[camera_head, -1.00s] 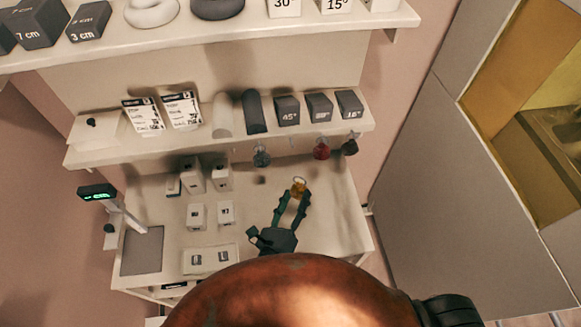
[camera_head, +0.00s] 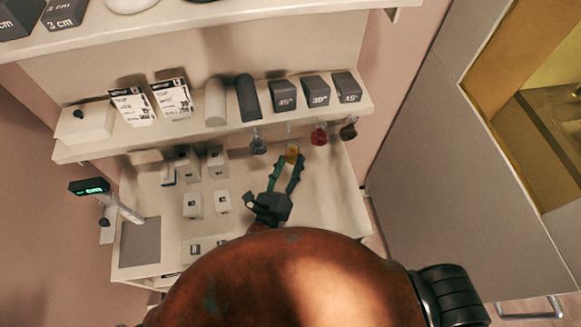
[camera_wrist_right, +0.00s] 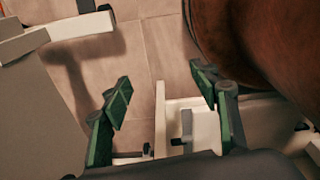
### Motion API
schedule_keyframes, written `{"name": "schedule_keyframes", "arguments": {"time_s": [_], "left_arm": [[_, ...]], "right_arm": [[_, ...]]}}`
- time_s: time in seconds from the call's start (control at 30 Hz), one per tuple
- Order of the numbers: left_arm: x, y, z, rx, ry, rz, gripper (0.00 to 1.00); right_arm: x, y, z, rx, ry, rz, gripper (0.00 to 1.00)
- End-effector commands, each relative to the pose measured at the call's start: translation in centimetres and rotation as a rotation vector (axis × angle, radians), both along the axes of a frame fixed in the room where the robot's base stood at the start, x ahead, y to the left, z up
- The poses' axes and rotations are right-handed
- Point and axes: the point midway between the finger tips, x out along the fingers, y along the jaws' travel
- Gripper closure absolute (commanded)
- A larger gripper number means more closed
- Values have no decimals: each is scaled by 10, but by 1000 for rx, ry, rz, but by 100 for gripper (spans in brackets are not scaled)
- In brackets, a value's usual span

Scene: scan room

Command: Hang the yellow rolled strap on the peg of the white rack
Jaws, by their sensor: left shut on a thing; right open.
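The yellow rolled strap (camera_head: 292,153) is small and held at the fingertips of my left gripper (camera_head: 289,162), which is shut on it. The strap is close below the front edge of the white rack (camera_head: 200,137), between a hanging dark blue-grey roll (camera_head: 257,144) and a hanging red roll (camera_head: 319,134). A peg shows faintly above the strap; I cannot tell whether they touch. My right gripper (camera_wrist_right: 163,95) is open and empty in the right wrist view, with floor tiles behind it.
A dark red-brown roll (camera_head: 348,129) hangs at the right end. The rack's shelf carries wedge blocks (camera_head: 316,90), cylinders and label cards (camera_head: 172,98). A grey cabinet (camera_head: 450,190) stands right.

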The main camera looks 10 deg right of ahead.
Motion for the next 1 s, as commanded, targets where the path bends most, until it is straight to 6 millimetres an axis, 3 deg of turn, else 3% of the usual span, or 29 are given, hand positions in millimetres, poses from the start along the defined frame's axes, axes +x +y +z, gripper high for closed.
{"name": "schedule_keyframes", "arguments": {"time_s": [0.17, 0.53, 1.0], "left_arm": [[11, 0, 0, 1, -2, 1, 81], [32, 0, -3, 1, -2, 1, 81], [58, 0, -6, 3, -2, 0, 81]], "right_arm": [[3, 0, -2, 0, -4, 1, 45], [-17, -3, -7, -4, 23, -4, 45], [-11, -5, -12, -6, 15, -1, 45]]}}
